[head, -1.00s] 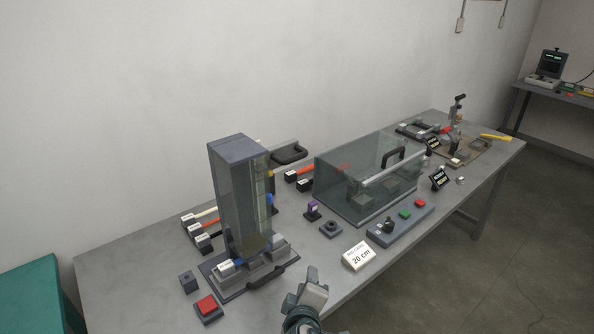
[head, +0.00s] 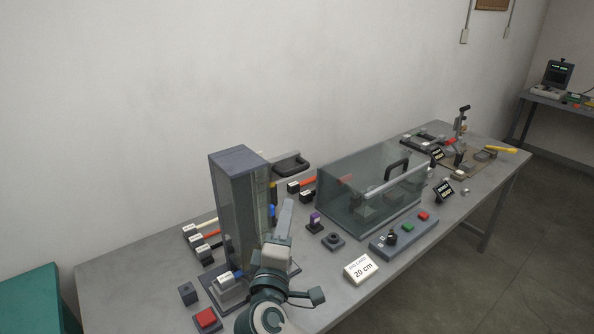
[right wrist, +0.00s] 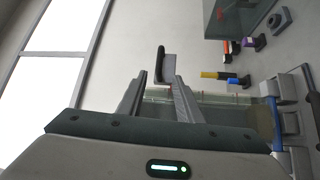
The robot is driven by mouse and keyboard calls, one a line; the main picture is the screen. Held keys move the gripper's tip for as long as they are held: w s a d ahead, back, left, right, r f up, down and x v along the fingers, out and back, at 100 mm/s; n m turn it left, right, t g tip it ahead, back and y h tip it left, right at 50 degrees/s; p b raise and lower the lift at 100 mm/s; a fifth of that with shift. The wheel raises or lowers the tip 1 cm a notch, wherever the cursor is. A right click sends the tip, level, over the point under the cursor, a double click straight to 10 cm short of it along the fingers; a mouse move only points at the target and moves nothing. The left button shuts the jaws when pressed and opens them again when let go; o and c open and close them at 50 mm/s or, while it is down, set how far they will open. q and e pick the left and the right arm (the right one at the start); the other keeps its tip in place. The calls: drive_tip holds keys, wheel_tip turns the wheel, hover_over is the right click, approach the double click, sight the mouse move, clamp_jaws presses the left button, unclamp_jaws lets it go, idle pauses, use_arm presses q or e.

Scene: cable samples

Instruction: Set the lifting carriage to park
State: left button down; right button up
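A tall dark-topped tower (head: 235,200) with clear sides stands on the left half of the table. It may house the lifting carriage, but I cannot make the carriage out. A black handle (head: 290,166) juts out behind the tower's right side; it also shows in the right wrist view (right wrist: 161,66). My right gripper (head: 285,212) is raised in front of the tower, hiding part of its lower front and base. In the right wrist view its two fingers (right wrist: 158,98) are apart with nothing held between them; the handle lies beyond. My left gripper is out of view.
A clear box (head: 365,195) stands right of the tower. A red button (head: 206,318) sits at the front left.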

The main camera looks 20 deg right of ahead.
sight(296, 173)
drive_tip(key=p+x, duration=0.6)
drive_tip(key=x, duration=1.1)
drive_tip(key=shift+w+d, duration=0.1)
drive_tip(key=shift+d, duration=0.1)
clamp_jaws()
